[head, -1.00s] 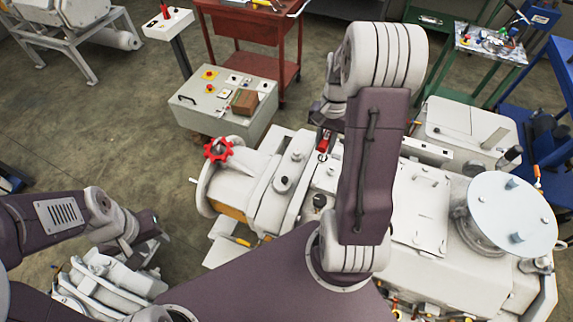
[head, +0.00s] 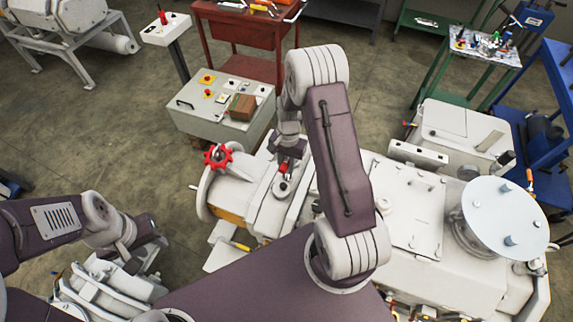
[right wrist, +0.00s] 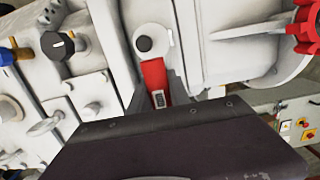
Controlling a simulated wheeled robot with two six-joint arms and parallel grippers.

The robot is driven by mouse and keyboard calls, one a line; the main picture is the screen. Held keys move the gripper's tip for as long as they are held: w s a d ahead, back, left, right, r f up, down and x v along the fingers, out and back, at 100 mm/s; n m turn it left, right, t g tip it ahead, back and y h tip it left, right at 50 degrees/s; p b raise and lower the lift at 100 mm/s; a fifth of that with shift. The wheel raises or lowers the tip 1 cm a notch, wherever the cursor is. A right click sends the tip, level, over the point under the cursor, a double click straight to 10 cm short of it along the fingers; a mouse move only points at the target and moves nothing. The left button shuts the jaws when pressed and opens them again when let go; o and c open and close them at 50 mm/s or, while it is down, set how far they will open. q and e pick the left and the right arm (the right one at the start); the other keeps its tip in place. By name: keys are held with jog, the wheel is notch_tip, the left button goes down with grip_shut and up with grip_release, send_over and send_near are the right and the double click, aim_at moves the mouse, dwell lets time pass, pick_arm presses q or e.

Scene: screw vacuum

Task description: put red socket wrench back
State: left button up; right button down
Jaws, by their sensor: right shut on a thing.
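The red socket wrench (head: 284,168) is held in my right gripper (head: 288,155), low over the white machine (head: 405,205). In the right wrist view the red wrench (right wrist: 154,78) with a small dark panel sticks out past the dark gripper body (right wrist: 180,140). Its far end lies close to a round white boss with a dark knob (right wrist: 144,44); I cannot tell if they touch.
A red handwheel (head: 218,157) is left of my right gripper. Behind stand a grey control box (head: 220,108), a red tool cart (head: 243,40) and a white pedestal (head: 165,30) with a small red object. Open floor (head: 110,125) lies at the left.

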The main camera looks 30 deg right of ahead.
jog(key=shift+s, duration=0.15)
jog(key=c, duration=1.2)
grip_release()
jog(key=shift+f, duration=0.1)
jog(key=shift+r, duration=0.3)
jog(key=r, duration=0.8)
jog(key=w+d+r+b, duration=0.1)
jog(key=r, duration=0.2)
jog(key=shift+r, duration=0.4)
jog(key=s+a+n+t, duration=0.1)
jog(key=s+a+n, duration=0.3)
jog(key=s, duration=0.2)
jog(key=s+a+n+t, duration=0.1)
jog(key=s+a+n, duration=0.3)
jog(key=s, duration=0.3)
jog(key=shift+f+n+h, duration=0.25)
jog(key=shift+n+h, duration=0.15)
jog(key=shift+n, duration=0.4)
